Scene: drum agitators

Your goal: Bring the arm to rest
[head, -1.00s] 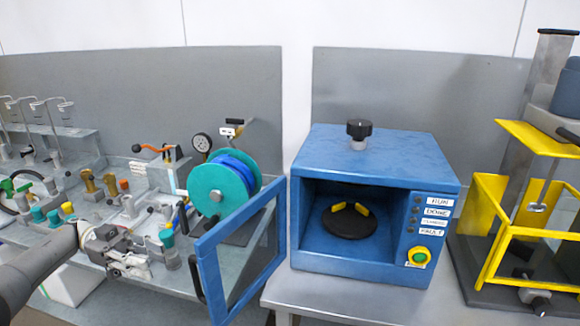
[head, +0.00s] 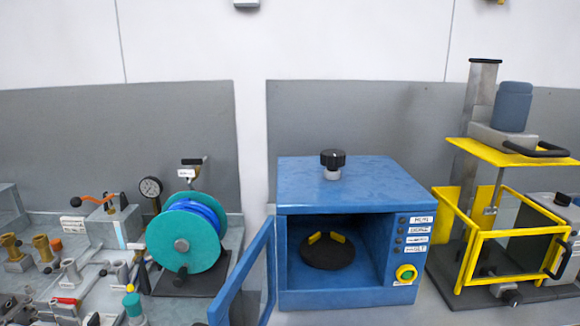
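Neither of my grippers shows in the head view, and no part of either arm is visible. The blue box machine (head: 350,186) stands on the right-hand bench with its door (head: 245,275) swung open toward the left. Inside it is a black round plate (head: 328,253) with yellow clips, and nothing sits on the plate. A green button with a yellow ring (head: 406,273) is on its front panel.
A teal reel (head: 184,246) with blue hose stands on the left bench among valves and fittings. A yellow-guarded agitator (head: 500,150) stands at the right with a dark motor on top. The open door juts out in front between the benches.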

